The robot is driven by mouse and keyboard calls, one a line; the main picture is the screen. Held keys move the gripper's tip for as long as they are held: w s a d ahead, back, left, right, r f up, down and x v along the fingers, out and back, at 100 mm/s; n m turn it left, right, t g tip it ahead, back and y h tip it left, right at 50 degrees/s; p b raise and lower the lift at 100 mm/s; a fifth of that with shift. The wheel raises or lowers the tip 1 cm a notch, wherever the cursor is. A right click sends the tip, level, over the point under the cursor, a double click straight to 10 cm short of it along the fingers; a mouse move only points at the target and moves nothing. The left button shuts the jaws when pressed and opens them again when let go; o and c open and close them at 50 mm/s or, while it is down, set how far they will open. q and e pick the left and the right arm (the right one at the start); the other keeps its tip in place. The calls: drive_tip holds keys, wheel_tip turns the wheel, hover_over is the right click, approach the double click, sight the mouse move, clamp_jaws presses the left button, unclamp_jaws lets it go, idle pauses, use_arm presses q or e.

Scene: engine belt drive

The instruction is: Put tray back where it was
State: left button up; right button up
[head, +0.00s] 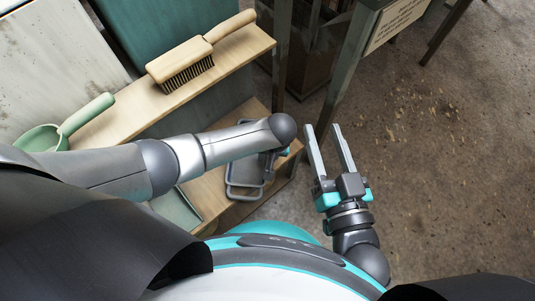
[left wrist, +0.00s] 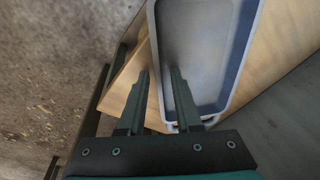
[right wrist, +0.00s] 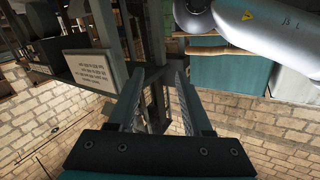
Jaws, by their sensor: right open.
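The tray (head: 241,175) is grey-blue and shallow with raised walls. It lies on a low wooden shelf (head: 210,196), partly hidden behind my left arm in the head view. In the left wrist view, the tray (left wrist: 215,45) fills the upper middle. My left gripper (left wrist: 160,72) is open at the tray's left edge. One finger is outside the wall and the other overlaps the tray's inside; I cannot tell whether either touches it. The left gripper (head: 268,168) is small in the head view. My right gripper (head: 328,130) is open and empty over the floor, also in the right wrist view (right wrist: 160,72).
An upper wooden shelf (head: 128,113) carries a brush (head: 190,62) and a green dustpan (head: 62,127). A metal frame with a sign (head: 396,20) stands beyond. The floor (head: 450,160) on the right is clear apart from scattered debris.

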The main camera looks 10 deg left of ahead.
use_arm(q)
drive_tip(key=shift+r, duration=0.15)
drive_tip(key=shift+r+p, duration=0.3)
drive_tip(key=shift+r, duration=0.1)
drive_tip(key=shift+s+d+r+p, duration=0.1)
drive_tip(key=shift+r+p, duration=0.35)
drive_tip(key=shift+r, duration=0.2)
drive_tip(key=shift+s+d+r+p, duration=0.1)
drive_tip(key=shift+r+p, duration=0.35)
drive_tip(key=shift+r, duration=0.2)
drive_tip(key=shift+d+r+p, duration=0.1)
drive_tip(key=shift+r+p, duration=0.35)
drive_tip(key=shift+r, duration=0.2)
wheel_tip(320, 180, up, 7)
drive_tip(key=d+p, duration=0.1)
drive_tip(key=p, duration=0.3)
drive_tip(key=shift+s, duration=0.45)
use_arm(e)
drive_tip(key=s+d+f+g+h, duration=0.2)
drive_tip(key=d+g+h, duration=0.1)
drive_tip(key=d+g, duration=0.2)
drive_tip(key=s+d+f+g+h, duration=0.2)
drive_tip(key=d+f+g, duration=0.1)
drive_tip(key=d+g, duration=0.3)
drive_tip(key=shift+s+g+h, duration=0.25)
drive_tip(key=shift+g+h, duration=0.15)
